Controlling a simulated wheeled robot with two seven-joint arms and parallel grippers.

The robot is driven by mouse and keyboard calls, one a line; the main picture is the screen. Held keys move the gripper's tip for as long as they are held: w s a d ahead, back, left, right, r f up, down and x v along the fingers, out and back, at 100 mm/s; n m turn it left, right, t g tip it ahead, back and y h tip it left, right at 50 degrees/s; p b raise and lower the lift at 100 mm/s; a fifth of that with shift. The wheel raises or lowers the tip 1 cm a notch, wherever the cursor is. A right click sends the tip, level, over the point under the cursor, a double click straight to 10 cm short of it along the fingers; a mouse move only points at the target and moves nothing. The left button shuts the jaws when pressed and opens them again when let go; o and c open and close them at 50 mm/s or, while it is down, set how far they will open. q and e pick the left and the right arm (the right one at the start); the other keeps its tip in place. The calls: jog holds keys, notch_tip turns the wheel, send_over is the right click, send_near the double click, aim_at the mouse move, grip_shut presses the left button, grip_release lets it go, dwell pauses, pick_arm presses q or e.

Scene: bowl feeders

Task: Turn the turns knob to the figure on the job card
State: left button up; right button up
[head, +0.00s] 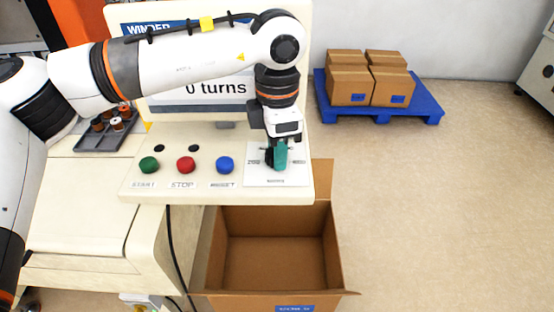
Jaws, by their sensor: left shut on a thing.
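My left gripper (279,155) points down over the white dial plate (291,178) at the right end of the winder's panel. It is shut on the dark turns knob (270,157), which is mostly hidden by the fingers. The display (215,89) behind my arm reads "0 turns". Much of the screen around it is covered by my left arm. I cannot make out a job card. My right gripper is not in view.
Green (149,165), red (185,165) and blue (224,164) buttons sit left of the dial. An open, empty cardboard box (335,262) stands below the panel. A blue pallet (428,106) with several boxes is at the back right. The floor on the right is clear.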

pick_arm(q)
jog(key=shift+n+b, duration=0.6)
jog(key=shift+n, duration=0.1)
jog(key=shift+r, duration=0.1)
jog(key=o, duration=1)
notch_tip(320, 180, up, 12)
jog(key=shift+b, duration=1)
